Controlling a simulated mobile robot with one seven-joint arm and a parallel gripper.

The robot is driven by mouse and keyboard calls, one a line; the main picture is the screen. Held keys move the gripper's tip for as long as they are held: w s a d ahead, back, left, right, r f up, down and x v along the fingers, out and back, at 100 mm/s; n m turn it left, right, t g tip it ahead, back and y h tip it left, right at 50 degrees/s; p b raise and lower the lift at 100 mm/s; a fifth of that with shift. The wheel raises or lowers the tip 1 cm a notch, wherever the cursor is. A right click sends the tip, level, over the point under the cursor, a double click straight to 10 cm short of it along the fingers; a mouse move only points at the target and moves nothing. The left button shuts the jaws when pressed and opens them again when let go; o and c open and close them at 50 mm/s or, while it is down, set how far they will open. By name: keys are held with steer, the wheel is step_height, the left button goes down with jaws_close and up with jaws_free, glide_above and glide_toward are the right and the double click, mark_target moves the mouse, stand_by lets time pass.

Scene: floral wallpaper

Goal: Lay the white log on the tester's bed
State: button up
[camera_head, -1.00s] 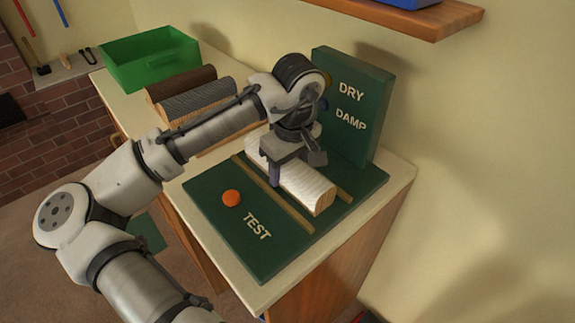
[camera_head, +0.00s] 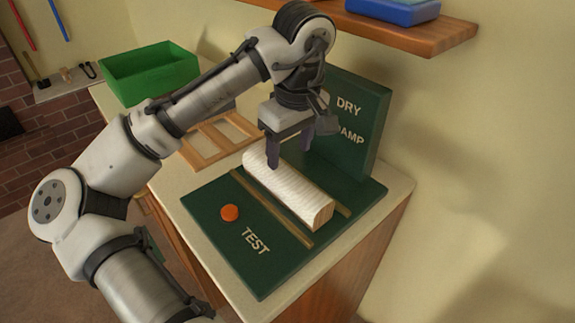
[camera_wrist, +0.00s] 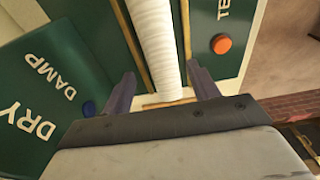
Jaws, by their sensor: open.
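The white log (camera_head: 290,190) lies on the green tester's bed (camera_head: 215,205), lengthwise between two wooden rails (camera_head: 270,208). It also shows in the wrist view (camera_wrist: 155,40), running away between the rails. My gripper (camera_head: 290,158) is open and empty, just above the log's far end. In the wrist view its two fingers (camera_wrist: 160,85) stand apart, one to each side of the log's line. The bed has an orange button (camera_head: 229,213) and the word TEST. Its upright panel (camera_head: 360,110) reads DRY and DAMP, partly covered by my gripper.
A wooden rack (camera_head: 205,150) with open slots stands behind the bed, partly behind my arm. A green bin (camera_head: 150,78) is at the back left of the counter. A wall shelf (camera_head: 420,35) with a blue box (camera_head: 395,10) overhangs at the upper right.

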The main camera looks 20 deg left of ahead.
steer(key=shift+d+r, duration=0.1)
steer(key=shift+r, duration=1.05)
stand_by(1.3)
